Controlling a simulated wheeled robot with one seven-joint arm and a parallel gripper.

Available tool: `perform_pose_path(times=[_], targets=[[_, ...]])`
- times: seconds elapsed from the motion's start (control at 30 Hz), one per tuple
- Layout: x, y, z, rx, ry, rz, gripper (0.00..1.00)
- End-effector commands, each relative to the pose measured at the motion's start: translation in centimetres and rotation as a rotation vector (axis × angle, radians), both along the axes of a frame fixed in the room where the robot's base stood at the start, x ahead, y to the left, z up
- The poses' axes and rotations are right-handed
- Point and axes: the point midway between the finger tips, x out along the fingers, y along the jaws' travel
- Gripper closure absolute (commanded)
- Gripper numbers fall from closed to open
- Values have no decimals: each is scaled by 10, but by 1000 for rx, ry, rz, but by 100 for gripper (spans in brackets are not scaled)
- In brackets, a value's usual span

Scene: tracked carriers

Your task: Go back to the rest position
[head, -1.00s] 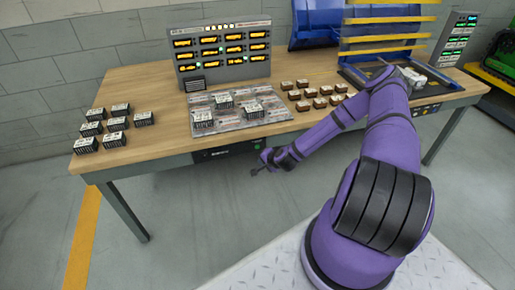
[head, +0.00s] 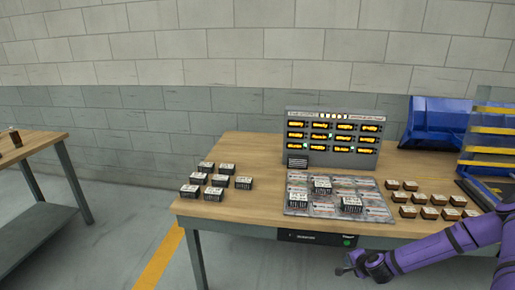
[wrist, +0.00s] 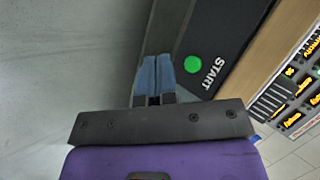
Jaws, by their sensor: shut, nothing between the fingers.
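My gripper (head: 346,270) shows in the head view at the end of my purple arm, low in front of the table's front edge. In the wrist view its two fingers (wrist: 153,78) are together, with nothing between them. They are near a dark panel (wrist: 240,30) with a green START button (wrist: 193,64) on the table's front. I cannot tell from the pictures whether the fingers touch the panel. The button also shows in the head view (head: 347,243).
The wooden table (head: 235,222) carries several black-sided blocks (head: 243,183), a tray (head: 376,209), several brown blocks (head: 430,213) and a display panel (head: 336,112). A blue bin (head: 437,122) stands at the back right. Another table (head: 45,141) is at the left. The floor between the tables is clear.

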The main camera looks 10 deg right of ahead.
Motion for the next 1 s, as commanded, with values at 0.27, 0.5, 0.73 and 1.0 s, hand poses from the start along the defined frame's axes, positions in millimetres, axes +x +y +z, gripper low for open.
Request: perform_pose_path(times=[0.27, 0.5, 0.73, 1.0], targets=[[9, -2, 53, -119, 53, 203, 100], [13, -2, 112, -240, 121, 384, 100], [13, 3, 175, -360, 187, 527, 100], [5, 14, 256, -494, 259, 653, 100]])
